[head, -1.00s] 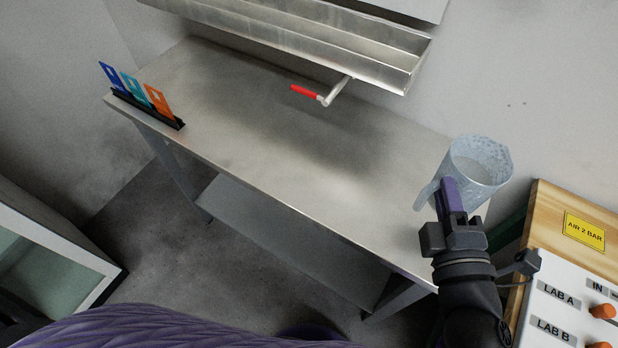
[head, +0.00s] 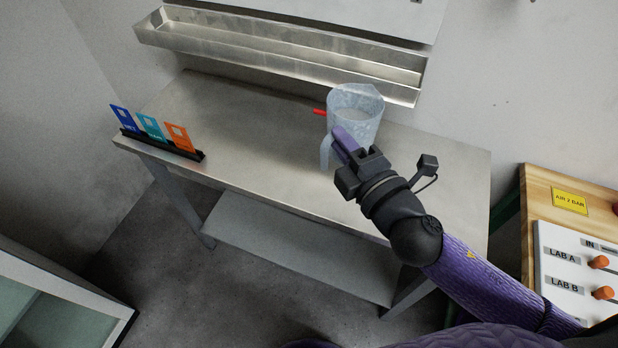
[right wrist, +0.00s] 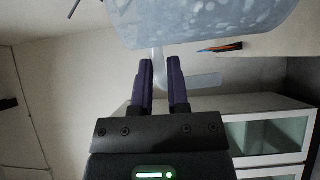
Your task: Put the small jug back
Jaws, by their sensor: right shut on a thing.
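The small jug (head: 356,113) is a translucent, pale grey-blue plastic jug with a handle. It is upright and in front of the metal table (head: 250,130) in the head view; whether its base touches the tabletop I cannot tell. My right gripper (head: 343,143) is shut on the jug's handle. In the right wrist view the jug (right wrist: 200,22) fills the top, with its handle (right wrist: 158,62) between the fingers of my right gripper (right wrist: 160,75). My left gripper is not in view.
A metal trough (head: 280,48) runs along the wall above the table. A red-handled lever (head: 319,111) is partly hidden behind the jug. A black rack (head: 165,147) with blue, teal and orange cards stands at the table's left end. A LAB A/LAB B panel (head: 555,262) is at right.

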